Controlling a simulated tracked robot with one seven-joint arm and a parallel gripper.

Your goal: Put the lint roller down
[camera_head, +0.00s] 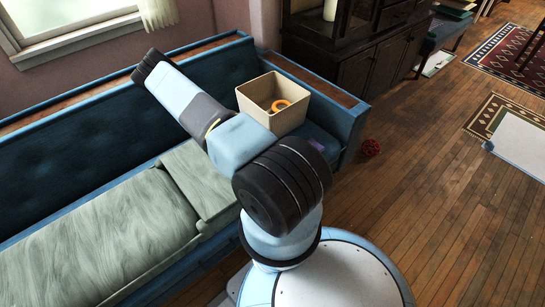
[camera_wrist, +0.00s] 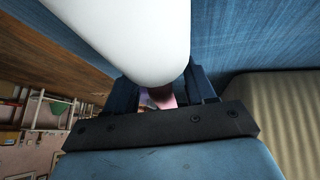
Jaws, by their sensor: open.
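The lint roller appears to be the large white rounded body (camera_wrist: 135,35) in the wrist view, with a small pinkish part (camera_wrist: 160,98) at its lower end. My gripper (camera_wrist: 163,88) has its dark fingers on either side of that lower end. The fingers are open; I cannot tell whether either touches the roller. The wrist view shows blue upholstery (camera_wrist: 250,35) beyond it, and I cannot tell whether the roller rests on it. In the head view, my arm hides the gripper and the roller.
The blue sofa (camera_head: 55,100) has green cushions (camera_head: 115,235). A beige bin (camera_head: 285,118) holding an orange ring (camera_head: 281,106) stands at its right end, near a small purple item (camera_head: 316,145). A red ball (camera_head: 370,147) lies on the floor. Open wood floor (camera_head: 440,190) spreads right.

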